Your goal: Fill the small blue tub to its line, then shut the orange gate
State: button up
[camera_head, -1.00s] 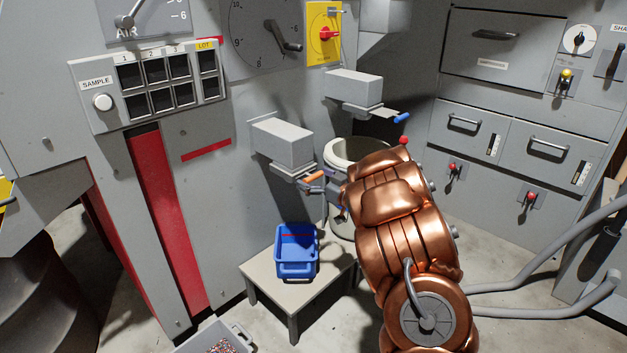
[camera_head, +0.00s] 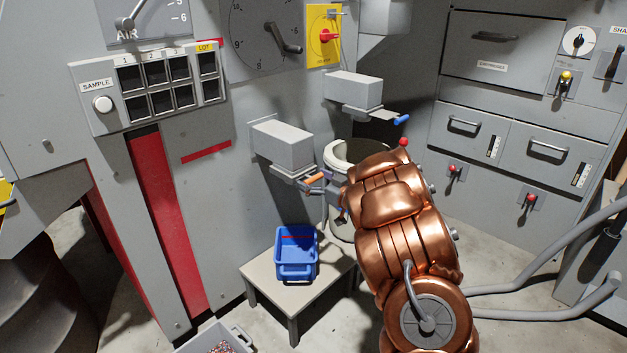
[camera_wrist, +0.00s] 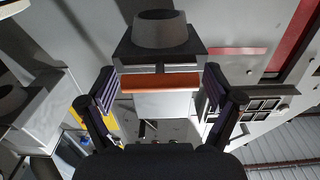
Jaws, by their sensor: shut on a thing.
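The small blue tub (camera_head: 284,262) stands upright on a low grey table, below the left spout box. A red line shows on its inner wall, and I see no fill inside. The orange gate (camera_head: 314,177) is under that spout; its orange bar also shows in the wrist view (camera_wrist: 160,82). My gripper (camera_wrist: 160,88) is shut on the orange gate, one finger at each end of the bar. In the head view my copper arm partly hides my gripper (camera_head: 336,190).
A second spout with a blue-tipped gate (camera_head: 401,119) is to the right. A pale round bin (camera_head: 340,158) stands behind my arm. The low table (camera_head: 262,270) holds the tub. A grey tray (camera_head: 240,332) with scrap is at the bottom edge.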

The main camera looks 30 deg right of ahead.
jog(key=shift+s+d+r+p, duration=0.15)
jog(key=shift+s+p, duration=0.2)
jog(key=shift+p, duration=0.45)
jog(key=shift+s+p, duration=0.25)
jog(key=shift+p, duration=0.1)
jog(key=o, duration=1.4)
jog(key=shift+s, duration=0.15)
jog(key=v, duration=1.1)
jog(key=shift+s+d, duration=0.15)
jog(key=shift+s, duration=0.25)
